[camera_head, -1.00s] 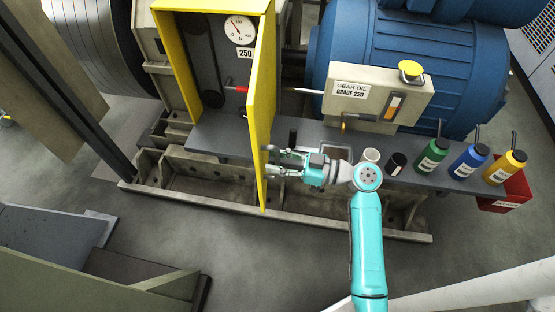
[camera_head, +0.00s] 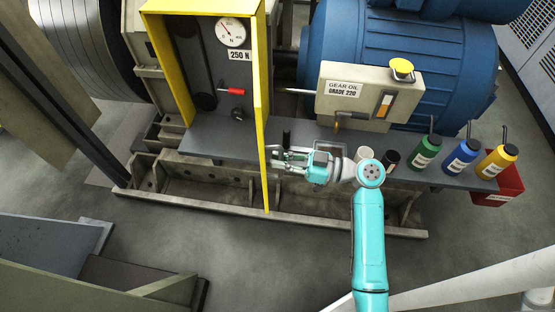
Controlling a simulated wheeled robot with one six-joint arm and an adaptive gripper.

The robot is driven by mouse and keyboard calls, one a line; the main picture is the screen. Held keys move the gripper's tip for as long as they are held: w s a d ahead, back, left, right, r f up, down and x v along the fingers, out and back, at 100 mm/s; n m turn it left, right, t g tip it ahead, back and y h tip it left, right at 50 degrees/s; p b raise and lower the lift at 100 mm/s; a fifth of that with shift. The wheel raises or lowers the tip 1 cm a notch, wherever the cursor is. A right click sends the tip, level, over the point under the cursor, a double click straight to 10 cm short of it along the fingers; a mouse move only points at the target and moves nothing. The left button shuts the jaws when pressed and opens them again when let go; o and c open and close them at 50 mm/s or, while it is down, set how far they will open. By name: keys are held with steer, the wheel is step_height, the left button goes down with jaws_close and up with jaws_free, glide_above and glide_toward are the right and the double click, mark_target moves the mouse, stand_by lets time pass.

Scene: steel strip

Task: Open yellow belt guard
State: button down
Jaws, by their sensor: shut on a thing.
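The yellow belt guard (camera_head: 261,120) is a hinged door on the right side of a yellow housing (camera_head: 172,55). It stands swung out toward me and shows nearly edge-on. Inside the open housing I see a dark belt with pulleys (camera_head: 206,102), a red-tipped part (camera_head: 236,91) and a round dial (camera_head: 230,32) above a "250 N" label. My gripper (camera_head: 277,158) is at the right face of the guard, low down, with its fingers pointing left. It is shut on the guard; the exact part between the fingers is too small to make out.
A dark bench (camera_head: 225,140) runs below the housing. A gear oil box (camera_head: 366,95) is behind.

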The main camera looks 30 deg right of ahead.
steer(key=c, duration=1.2)
jaws_free()
steer(key=v, duration=1.2)
